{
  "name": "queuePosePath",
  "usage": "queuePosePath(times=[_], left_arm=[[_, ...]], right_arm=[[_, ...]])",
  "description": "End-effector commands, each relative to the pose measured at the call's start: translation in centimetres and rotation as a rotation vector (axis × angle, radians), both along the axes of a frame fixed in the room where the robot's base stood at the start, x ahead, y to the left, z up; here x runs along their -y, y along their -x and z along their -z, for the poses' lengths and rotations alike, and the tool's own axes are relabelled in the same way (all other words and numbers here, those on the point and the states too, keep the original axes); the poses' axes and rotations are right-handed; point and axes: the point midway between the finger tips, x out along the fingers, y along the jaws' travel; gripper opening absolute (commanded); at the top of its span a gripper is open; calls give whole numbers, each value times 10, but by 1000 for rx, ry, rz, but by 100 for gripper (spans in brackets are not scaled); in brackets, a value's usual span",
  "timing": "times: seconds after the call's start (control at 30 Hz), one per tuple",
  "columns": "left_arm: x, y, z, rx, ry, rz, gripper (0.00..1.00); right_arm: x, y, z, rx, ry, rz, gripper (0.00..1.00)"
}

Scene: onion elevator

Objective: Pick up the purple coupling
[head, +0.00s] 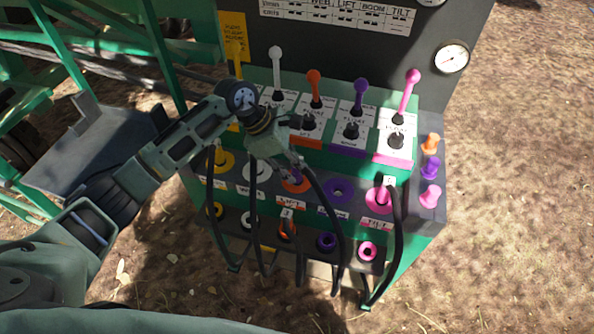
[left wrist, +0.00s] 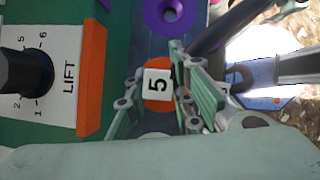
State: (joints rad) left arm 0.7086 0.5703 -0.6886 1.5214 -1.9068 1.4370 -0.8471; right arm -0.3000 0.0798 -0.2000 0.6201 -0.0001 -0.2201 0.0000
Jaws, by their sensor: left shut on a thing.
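My left gripper (head: 292,170) is at the orange socket (head: 298,185) in the upper row of the green control stand. It is shut on a hose coupling, the purple coupling (head: 296,174), of which only a small purple patch shows at the fingertips in the head view. In the left wrist view a white tag marked 5 (left wrist: 157,84) sits between the two fingers (left wrist: 155,95), with orange behind it. The fingers and tag hide most of the coupling, so I cannot tell whether it is clear of the socket. My right gripper is out of view.
An empty purple socket (head: 339,189) is right of the gripper, also in the left wrist view (left wrist: 170,14). A black hose (head: 330,215) hangs from the gripper area; other hoses hang nearby. Levers, including the purple lever (head: 360,95), stand above. A tagged coupling is at the pink socket (head: 375,200).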

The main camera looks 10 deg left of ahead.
Motion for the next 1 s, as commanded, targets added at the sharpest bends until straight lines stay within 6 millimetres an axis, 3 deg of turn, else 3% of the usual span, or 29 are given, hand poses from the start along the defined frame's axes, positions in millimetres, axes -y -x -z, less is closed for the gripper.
queuePosePath(times=[0.33, 0.57, 1.0], left_arm=[[0, -2, -7, 6, 2, -1, 0], [-1, -3, -37, 10, 0, 0, 0], [86, 26, -94, 6, 2, 5, 0]], right_arm=[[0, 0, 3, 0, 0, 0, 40], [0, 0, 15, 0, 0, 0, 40], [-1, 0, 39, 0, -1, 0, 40]])
